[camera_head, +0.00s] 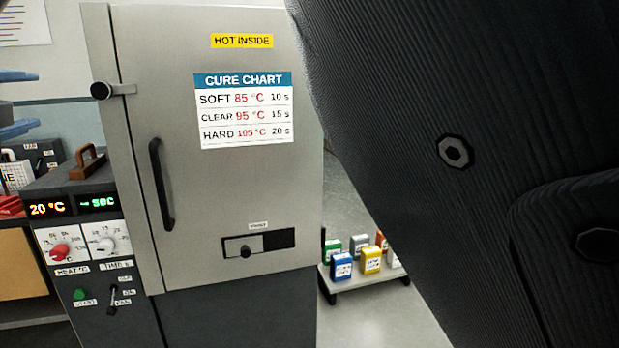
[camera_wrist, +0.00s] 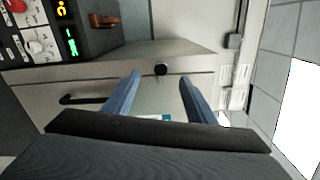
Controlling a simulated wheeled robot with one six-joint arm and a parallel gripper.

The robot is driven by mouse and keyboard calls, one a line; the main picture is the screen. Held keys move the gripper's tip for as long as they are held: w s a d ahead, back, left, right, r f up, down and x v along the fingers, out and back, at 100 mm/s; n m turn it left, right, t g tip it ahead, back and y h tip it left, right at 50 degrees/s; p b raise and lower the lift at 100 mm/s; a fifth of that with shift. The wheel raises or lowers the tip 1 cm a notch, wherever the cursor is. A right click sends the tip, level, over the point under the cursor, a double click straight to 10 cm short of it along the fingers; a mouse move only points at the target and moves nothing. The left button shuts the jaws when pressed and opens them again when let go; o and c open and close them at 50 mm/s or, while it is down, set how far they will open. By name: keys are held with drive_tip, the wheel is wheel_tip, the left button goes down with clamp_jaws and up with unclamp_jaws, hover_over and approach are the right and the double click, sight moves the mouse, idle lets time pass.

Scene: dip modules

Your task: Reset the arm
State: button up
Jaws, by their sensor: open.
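My gripper (camera_wrist: 160,92) is open in the wrist view, its two blue fingers apart with nothing between them. It faces the top part of a grey cabinet door, and a round black knob (camera_wrist: 160,69) shows beyond the fingertips. In the head view my dark arm fills the right side and hides what lies behind it; the gripper is out of that view. The cabinet door (camera_head: 260,190) looks shut, with a black handle (camera_head: 160,185) and a cure chart (camera_head: 243,110) on it.
A control panel (camera_head: 85,245) with dials and displays reading 20 °C stands left of the door. A brown-handled block (camera_head: 85,170) sits on top of it. Several coloured small containers stand on a low rack (camera_head: 365,284) right of the cabinet. Floor in front of the rack is clear.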

drive_tip(key=w+d+f+n+g+y+p, duration=0.1)
drive_tip(key=w+d+f+n+g, duration=0.1)
drive_tip(key=w+d+f+n, duration=0.5)
drive_tip(key=w+d+f+n+g+p, duration=0.1)
drive_tip(key=w+d+f+n+g, duration=0.2)
drive_tip(key=w+d, duration=0.75)
drive_tip(key=s+d+f+n+g+h, duration=0.1)
drive_tip(key=s+d+f+n+g, duration=0.1)
drive_tip(key=d+f, duration=0.65)
drive_tip(key=s+d+f+n+g+h, duration=0.15)
drive_tip(key=d+f, duration=0.35)
drive_tip(key=d, duration=0.7)
drive_tip(key=s+d+f+n+g+h+p, duration=0.1)
drive_tip(key=s+d+f+g, duration=0.3)
drive_tip(key=s+d, duration=0.8)
drive_tip(key=s+d+f+n+g+h+p, duration=0.1)
drive_tip(key=s+d+f+n+g+h, duration=0.1)
drive_tip(key=s+d+f, duration=0.6)
drive_tip(key=s+d+g+h, duration=0.1)
drive_tip(key=s+d+g, duration=0.1)
drive_tip(key=s+d, duration=0.3)
drive_tip(key=shift+d+f+g, duration=0.2)
drive_tip(key=shift+d+g, duration=0.15)
drive_tip(key=shift+d, duration=1.35)
